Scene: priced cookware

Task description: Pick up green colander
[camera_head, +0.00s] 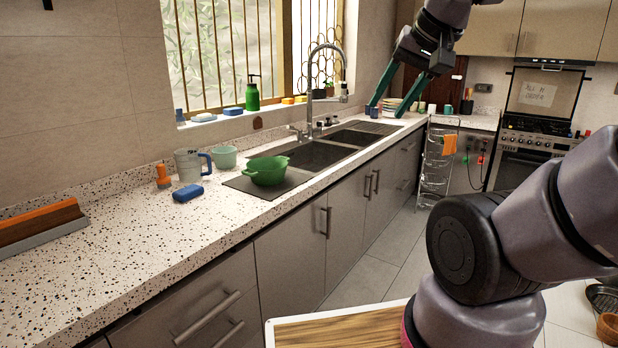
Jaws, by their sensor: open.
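The green colander (266,171) is a small bowl with side handles. It sits upright on the dark mat or drainer surface (262,188) at the near end of the sink. My gripper (389,112) has two green fingers that point down and stand apart, open and empty. In the picture it is above and to the right of the colander, over the far part of the counter, and apart from the colander.
A pale green bowl (224,157), a measuring cup (189,165) with a blue handle and a blue sponge (188,193) stand left of the colander. The faucet (312,85) rises behind the sink.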

